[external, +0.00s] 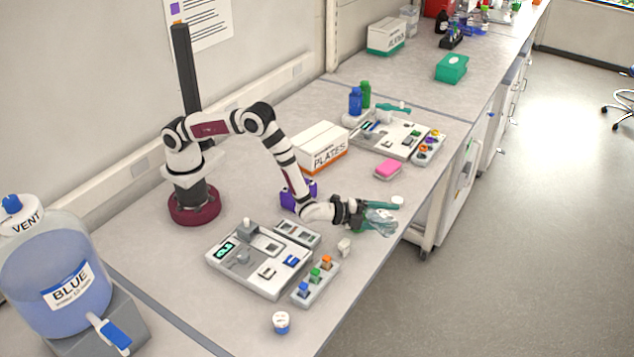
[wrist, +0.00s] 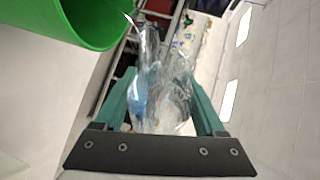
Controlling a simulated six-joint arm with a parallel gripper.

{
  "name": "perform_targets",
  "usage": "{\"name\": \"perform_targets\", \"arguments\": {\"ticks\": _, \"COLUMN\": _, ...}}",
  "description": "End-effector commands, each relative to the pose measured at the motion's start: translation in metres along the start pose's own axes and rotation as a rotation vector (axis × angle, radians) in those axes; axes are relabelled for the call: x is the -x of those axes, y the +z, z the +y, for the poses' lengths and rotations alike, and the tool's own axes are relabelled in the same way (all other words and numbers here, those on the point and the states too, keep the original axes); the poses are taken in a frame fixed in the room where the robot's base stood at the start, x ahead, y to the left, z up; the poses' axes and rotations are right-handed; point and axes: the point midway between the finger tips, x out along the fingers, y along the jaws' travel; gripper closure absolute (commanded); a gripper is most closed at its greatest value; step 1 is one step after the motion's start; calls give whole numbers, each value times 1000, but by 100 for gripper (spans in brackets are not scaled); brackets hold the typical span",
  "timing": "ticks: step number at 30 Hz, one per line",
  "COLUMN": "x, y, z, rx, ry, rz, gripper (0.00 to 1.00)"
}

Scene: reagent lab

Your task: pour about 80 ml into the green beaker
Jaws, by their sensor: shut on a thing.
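My gripper (external: 384,214) reaches out near the bench's front edge, with its teal fingers shut on a clear glass vessel (external: 377,226). In the wrist view the vessel (wrist: 160,95) sits between the fingers and has some bluish liquid in it. The vessel looks tilted. A large green cylindrical thing, seemingly the green beaker (wrist: 88,22), is close at the upper left of the wrist view, with its rim beside the vessel's mouth. I cannot tell whether liquid is flowing. In the external view I cannot make out the green beaker clearly around my gripper.
A grey instrument (external: 262,258) and a strip with coloured caps (external: 316,281) lie in front of my arm. A carboy labelled BLUE (external: 50,262) is at lower left.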

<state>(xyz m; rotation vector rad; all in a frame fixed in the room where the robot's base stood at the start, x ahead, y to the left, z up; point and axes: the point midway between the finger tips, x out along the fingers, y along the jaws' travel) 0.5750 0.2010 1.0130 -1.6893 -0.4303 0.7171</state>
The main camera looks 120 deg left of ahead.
Motion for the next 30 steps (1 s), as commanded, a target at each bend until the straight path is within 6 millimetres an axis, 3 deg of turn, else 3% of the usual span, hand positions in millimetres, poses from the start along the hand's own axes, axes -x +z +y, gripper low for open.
{"name": "perform_targets", "arguments": {"ticks": 17, "x": 1, "y": 0, "z": -3, "rx": 36, "ry": -15, "rz": 11, "gripper": 95}}
{"name": "perform_targets", "arguments": {"ticks": 22, "x": -2, "y": -5, "z": 4, "rx": -216, "ry": 94, "rz": -57, "gripper": 95}}
{"name": "perform_targets", "arguments": {"ticks": 30, "x": -5, "y": -4, "z": 17, "rx": -367, "ry": 158, "rz": -100, "gripper": 95}}
